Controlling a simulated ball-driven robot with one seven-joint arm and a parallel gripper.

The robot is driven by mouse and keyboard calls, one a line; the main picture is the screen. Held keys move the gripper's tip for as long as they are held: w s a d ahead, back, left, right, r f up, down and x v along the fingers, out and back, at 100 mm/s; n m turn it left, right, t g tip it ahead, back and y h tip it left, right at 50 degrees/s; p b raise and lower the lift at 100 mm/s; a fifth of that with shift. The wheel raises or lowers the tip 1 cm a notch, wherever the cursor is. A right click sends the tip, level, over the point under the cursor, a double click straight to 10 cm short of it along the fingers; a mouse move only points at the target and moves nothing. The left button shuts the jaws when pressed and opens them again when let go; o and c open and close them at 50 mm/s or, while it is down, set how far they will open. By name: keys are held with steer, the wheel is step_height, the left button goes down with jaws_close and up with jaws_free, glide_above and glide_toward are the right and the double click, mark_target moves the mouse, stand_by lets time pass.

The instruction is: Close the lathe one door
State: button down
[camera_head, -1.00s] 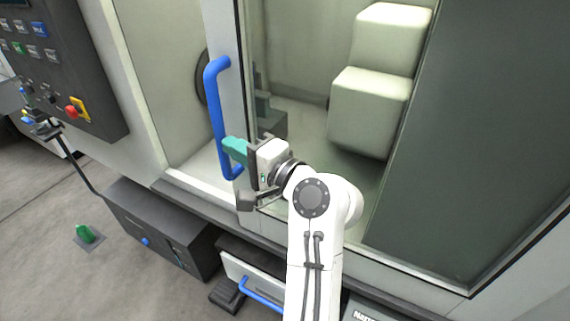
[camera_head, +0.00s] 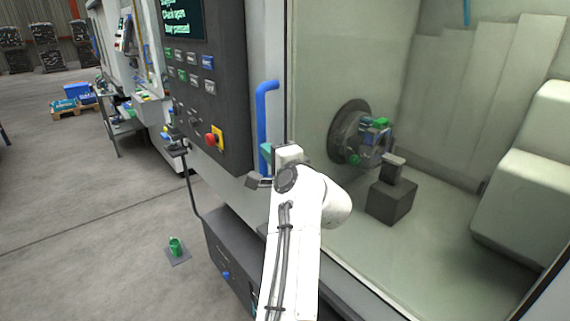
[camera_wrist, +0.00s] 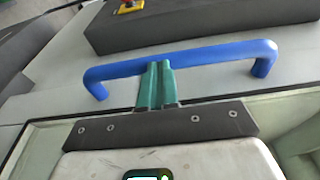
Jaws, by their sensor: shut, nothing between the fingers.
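The lathe door's pale frame (camera_head: 273,50) carries a blue bar handle (camera_head: 262,112) and stands right beside the control panel. No opening shows between the door's handle edge and the panel side. The chuck (camera_head: 352,135) shows to the right of the handle, seemingly through the door window. My gripper (camera_head: 267,152) is at the lower part of the handle. In the wrist view its teal fingers (camera_wrist: 155,84) are together, with their tips at the blue handle (camera_wrist: 205,56). Nothing is between them; exact contact is unclear.
The dark control panel (camera_head: 205,75) with a red stop button (camera_head: 211,140) is just left of the handle. A dark box (camera_head: 228,262) stands low below it. A green object (camera_head: 175,246) lies on the floor. Open floor extends at left.

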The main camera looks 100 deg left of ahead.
steer(key=shift+x, duration=1.1)
steer(key=shift+s+d+r, duration=0.15)
steer(key=shift+s+r, duration=0.05)
steer(key=shift+s, duration=0.1)
steer(key=shift+w, duration=0.1)
